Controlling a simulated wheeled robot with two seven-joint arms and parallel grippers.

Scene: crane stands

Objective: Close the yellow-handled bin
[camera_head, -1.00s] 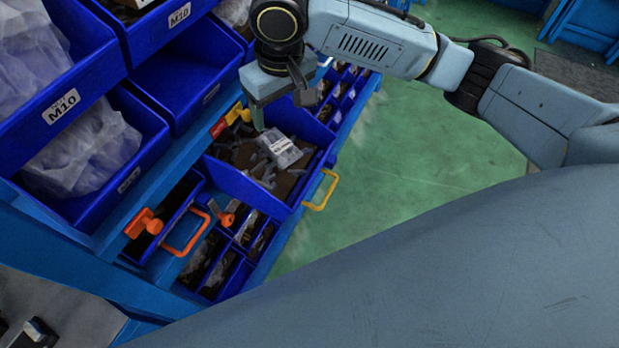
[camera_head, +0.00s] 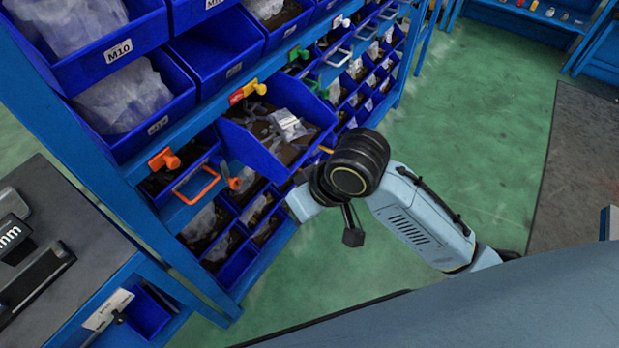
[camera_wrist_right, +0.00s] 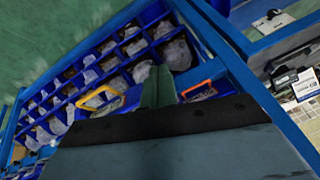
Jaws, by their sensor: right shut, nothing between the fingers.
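The yellow-handled bin (camera_head: 237,139) is a blue drawer that sticks out from the rack, holding dark parts and a clear bag. Its yellow handle (camera_head: 326,150) is mostly hidden behind my right arm in the head view. In the right wrist view the yellow handle (camera_wrist_right: 100,98) shows whole, left of the fingers. My right gripper (camera_wrist_right: 158,80) is shut and empty, apart from the handle. In the head view its hand (camera_head: 302,203) is in front of the bin, low and toward the camera; the fingertips are hidden there. My left gripper is out of view.
An orange-handled bin (camera_head: 196,186) sits left of the yellow-handled one, with an orange knob (camera_head: 164,159) above. Small lower bins (camera_head: 262,210) lie beneath. A grey workbench (camera_head: 50,230) stands at the left. Green floor (camera_head: 480,130) is open at the right.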

